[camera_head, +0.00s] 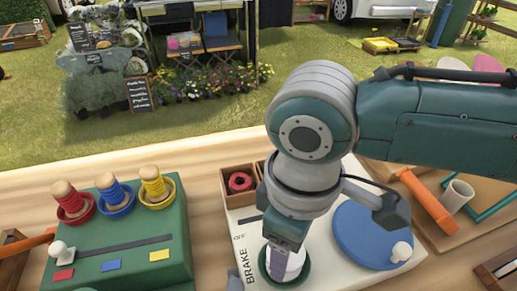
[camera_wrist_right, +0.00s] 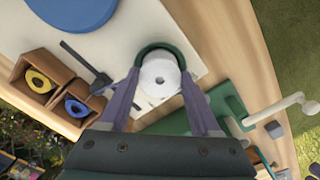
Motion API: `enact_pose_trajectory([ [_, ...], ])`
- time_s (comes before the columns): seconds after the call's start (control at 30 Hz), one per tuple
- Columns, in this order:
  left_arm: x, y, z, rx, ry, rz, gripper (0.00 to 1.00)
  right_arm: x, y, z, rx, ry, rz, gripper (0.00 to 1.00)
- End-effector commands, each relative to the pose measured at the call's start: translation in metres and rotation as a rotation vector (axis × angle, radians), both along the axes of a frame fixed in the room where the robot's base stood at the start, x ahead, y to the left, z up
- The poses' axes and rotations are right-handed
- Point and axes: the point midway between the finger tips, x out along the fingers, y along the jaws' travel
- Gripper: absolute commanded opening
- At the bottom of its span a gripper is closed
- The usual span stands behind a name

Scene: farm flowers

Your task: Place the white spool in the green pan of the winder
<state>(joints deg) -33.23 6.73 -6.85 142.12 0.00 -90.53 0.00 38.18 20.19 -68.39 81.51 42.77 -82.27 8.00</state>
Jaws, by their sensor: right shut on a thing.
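The white spool (camera_head: 295,263) is at the green pan (camera_head: 306,271) of the winder, within its rim as seen from the head. In the right wrist view the spool (camera_wrist_right: 160,76) is end-on, with its centre hole showing, and the green pan's rim (camera_wrist_right: 157,46) curves behind it. My right gripper (camera_head: 282,259) reaches down from above; its two fingers (camera_wrist_right: 159,80) close on the spool from both sides. I cannot tell whether the spool rests on the pan's floor. My left gripper is not in view.
The winder's white board (camera_head: 335,262) carries a blue disc (camera_head: 372,235) with a white knob. Wooden compartments hold a red spool (camera_head: 240,182); the wrist view shows yellow (camera_wrist_right: 38,81) and blue (camera_wrist_right: 76,107) ones. A green box (camera_head: 130,250) with coloured spools stands left.

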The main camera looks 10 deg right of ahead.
Motion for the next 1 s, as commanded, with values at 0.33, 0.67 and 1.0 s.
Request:
enact_pose_trajectory([
  [0.33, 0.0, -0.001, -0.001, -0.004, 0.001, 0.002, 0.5, 0.0, 0.0, -0.003, -0.001, 0.001, -0.001, 0.79],
  [0.67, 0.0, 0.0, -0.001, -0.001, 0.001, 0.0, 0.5, 0.0, 0.0, -0.003, -0.001, 0.001, -0.001, 0.94],
  [1.0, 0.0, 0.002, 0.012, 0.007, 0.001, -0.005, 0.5, 0.001, 0.0, 0.042, 0.003, -0.003, 0.001, 0.94],
])
